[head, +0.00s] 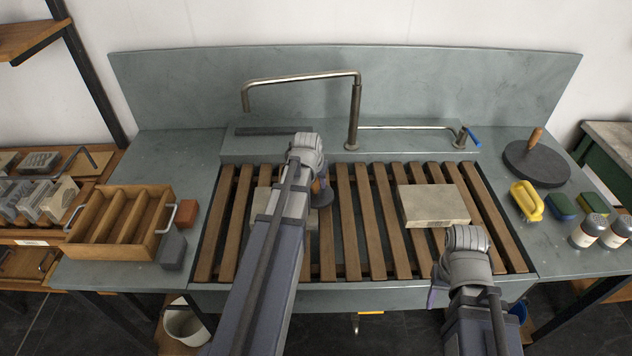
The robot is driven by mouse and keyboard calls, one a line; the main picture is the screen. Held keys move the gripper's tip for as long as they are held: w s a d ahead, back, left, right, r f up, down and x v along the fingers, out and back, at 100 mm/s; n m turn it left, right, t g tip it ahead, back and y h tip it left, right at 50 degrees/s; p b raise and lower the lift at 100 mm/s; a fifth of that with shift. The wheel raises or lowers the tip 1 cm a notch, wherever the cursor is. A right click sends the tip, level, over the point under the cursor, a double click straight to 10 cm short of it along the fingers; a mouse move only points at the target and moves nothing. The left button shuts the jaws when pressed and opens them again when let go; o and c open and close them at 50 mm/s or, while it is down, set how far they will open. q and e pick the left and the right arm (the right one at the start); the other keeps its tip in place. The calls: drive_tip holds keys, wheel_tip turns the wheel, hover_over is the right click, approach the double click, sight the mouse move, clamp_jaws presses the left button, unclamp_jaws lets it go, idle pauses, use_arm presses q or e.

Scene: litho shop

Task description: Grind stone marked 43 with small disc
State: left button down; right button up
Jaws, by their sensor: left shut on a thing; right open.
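A pale stone (435,206) lies on the right part of the wooden slatted rack. Another pale stone (262,200) lies on the left part, mostly hidden under my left arm. No number is readable on either. My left gripper (318,178) is over the left stone's right side, shut on a small dark disc (323,196); the arm hides most of the grip, and I cannot tell whether the disc touches the stone. My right gripper (450,275) is open in front of the right stone, its fingers mostly hidden by its own wrist.
A large dark disc with a wooden handle (548,164) lies on the right counter, near a yellow-handled brush (527,201), sponges (559,206) and shaker jars (588,231). A divided wooden tray (158,222) stands left. A bent tap (354,110) rises behind the rack (345,230); its middle slats are clear.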

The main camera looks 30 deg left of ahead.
use_arm(q)
drive_tip(key=shift+a, duration=0.1)
drive_tip(key=shift+s+a+r, duration=0.1)
drive_tip(key=shift+s+a, duration=0.35)
drive_tip(key=shift+a, duration=0.25)
drive_tip(key=shift+s+a, duration=0.45)
drive_tip(key=shift+a, duration=0.2)
drive_tip(key=shift+s+a, duration=0.45)
drive_tip(key=shift+a, duration=0.3)
drive_tip(key=shift+s+a, duration=0.45)
drive_tip(key=shift+a, duration=0.25)
drive_tip(key=shift+a, duration=0.1)
drive_tip(key=shift+s+a, duration=0.45)
drive_tip(key=shift+a, duration=0.25)
drive_tip(key=shift+s+a, duration=0.4)
drive_tip(key=shift+a, duration=0.25)
drive_tip(key=shift+s+a+f, duration=0.1)
drive_tip(key=shift+s+a, duration=0.4)
drive_tip(key=shift+a, duration=0.2)
drive_tip(key=shift+s+a+f, duration=0.1)
drive_tip(key=shift+s+a, duration=0.35)
drive_tip(key=shift+a, duration=0.25)
